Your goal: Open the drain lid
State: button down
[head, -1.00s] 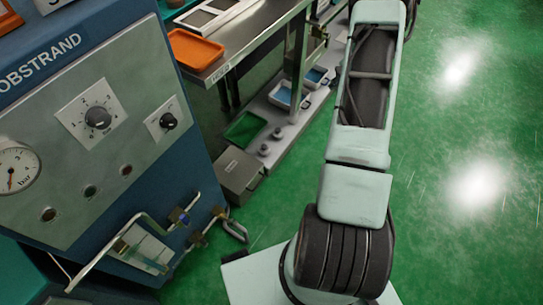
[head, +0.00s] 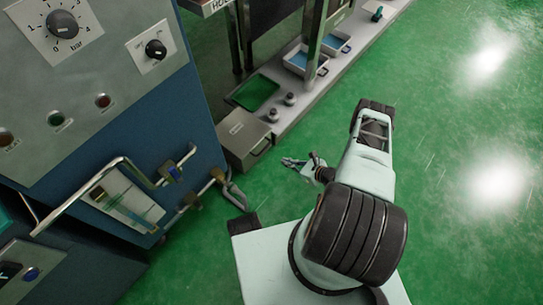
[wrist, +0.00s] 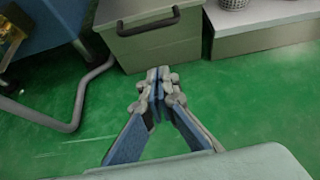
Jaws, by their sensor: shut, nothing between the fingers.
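A grey box (head: 245,138) with a flat lid and a small unreadable label stands on the green floor beside the blue machine. Its lid looks closed. The box also shows at the top of the wrist view (wrist: 155,45), with a dark bar handle (wrist: 148,27) on its near side. My gripper (head: 290,162) is low over the floor, just to the right of the box and apart from it. In the wrist view my gripper (wrist: 158,76) is shut and empty, its fingertips together below the box in the picture.
Bent pipes with valves (head: 205,185) stick out from the blue machine, left of the box. A grey low platform (head: 300,115) with a green tray (head: 255,92) and blue trays (head: 303,60) lies behind. Open green floor (head: 450,170) is at the right.

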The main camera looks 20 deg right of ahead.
jog(key=s+f+b+x, duration=0.1)
jog(key=b+x, duration=0.3)
jog(key=x, duration=0.7)
jog(key=shift+w+a+r, duration=0.1)
jog(key=shift+w+r, duration=0.05)
jog(key=shift+r, duration=1.05)
jog(key=shift+w+r, duration=0.2)
jog(key=shift+r, duration=1)
jog(key=shift+r, duration=0.15)
